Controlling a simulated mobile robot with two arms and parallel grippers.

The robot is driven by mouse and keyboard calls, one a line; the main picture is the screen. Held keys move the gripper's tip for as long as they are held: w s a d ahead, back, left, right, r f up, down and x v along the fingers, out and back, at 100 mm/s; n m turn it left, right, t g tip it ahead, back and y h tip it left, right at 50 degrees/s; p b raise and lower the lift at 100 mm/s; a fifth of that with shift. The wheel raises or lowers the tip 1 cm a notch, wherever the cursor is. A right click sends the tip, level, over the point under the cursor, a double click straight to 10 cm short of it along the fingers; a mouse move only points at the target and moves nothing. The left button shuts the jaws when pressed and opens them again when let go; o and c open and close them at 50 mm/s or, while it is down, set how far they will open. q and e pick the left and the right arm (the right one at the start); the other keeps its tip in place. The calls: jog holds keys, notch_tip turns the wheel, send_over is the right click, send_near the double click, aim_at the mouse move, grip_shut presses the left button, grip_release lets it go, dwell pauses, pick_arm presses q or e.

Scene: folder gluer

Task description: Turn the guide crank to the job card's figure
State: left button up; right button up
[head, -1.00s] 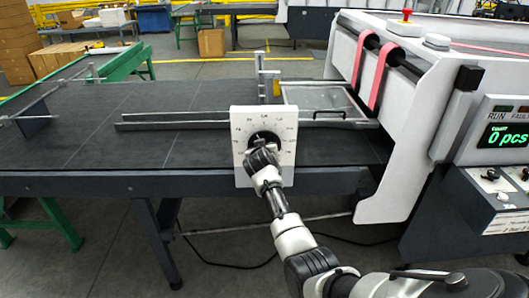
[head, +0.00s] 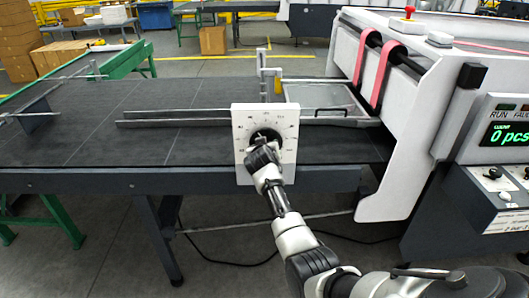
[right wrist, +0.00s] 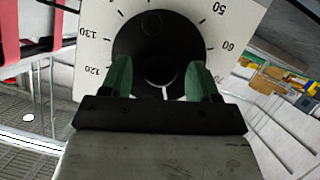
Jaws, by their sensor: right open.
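The guide crank is a black round knob (right wrist: 158,45) on a white dial plate (head: 283,122) fixed to the table's front edge. The dial has figures around it; 50, 60, 120 and 130 read in the right wrist view. My right gripper (right wrist: 160,82) is at the lower part of the knob, its two green fingertips apart, with a dark round part of the crank between them. In the head view my right gripper (head: 262,150) covers the knob's lower part. I see no job card that I can make out. My left gripper is out of view.
A dark feed table (head: 80,130) with a long metal guide rail (head: 210,118) lies behind the dial. The white machine (head: 410,130) with pink belts stands at right, with a display (head: 507,134) reading 0 pcs. Green stands are at left.

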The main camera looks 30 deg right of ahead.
jog(key=b+v, duration=0.1)
jog(key=v, duration=0.9)
jog(key=shift+s+b, duration=0.2)
jog(key=shift+b, duration=0.1)
jog(key=shift+a, duration=0.15)
jog(key=s+a+f+n+g+y, duration=0.1)
jog(key=a+f+n+y, duration=0.15)
jog(key=f, duration=0.85)
jog(key=s+a+f+n+g+y, duration=0.1)
jog(key=s+a+f+n, duration=0.15)
jog(key=f, duration=0.75)
jog(key=s+a+f+g+y, duration=0.15)
jog(key=s+f, duration=0.25)
jog(key=f, duration=0.4)
jog(key=s+a+f+y, duration=0.1)
jog(key=s+a+f, duration=0.2)
jog(key=s+f, duration=0.35)
jog(key=s+a+f+n+g+y+b, duration=0.1)
jog(key=s+a+f+n+g+y, duration=0.15)
jog(key=s+f, duration=1.5)
jog(key=s+f+g, duration=0.2)
jog(key=s+f, duration=0.1)
jog(key=s, duration=0.8)
jog(key=s+f+g, duration=0.1)
jog(key=s+f, duration=0.1)
jog(key=s, duration=0.9)
jog(key=shift+s+a+f+m+g, duration=0.35)
jog(key=shift+a+f+g, duration=0.05)
jog(key=shift+a, duration=0.05)
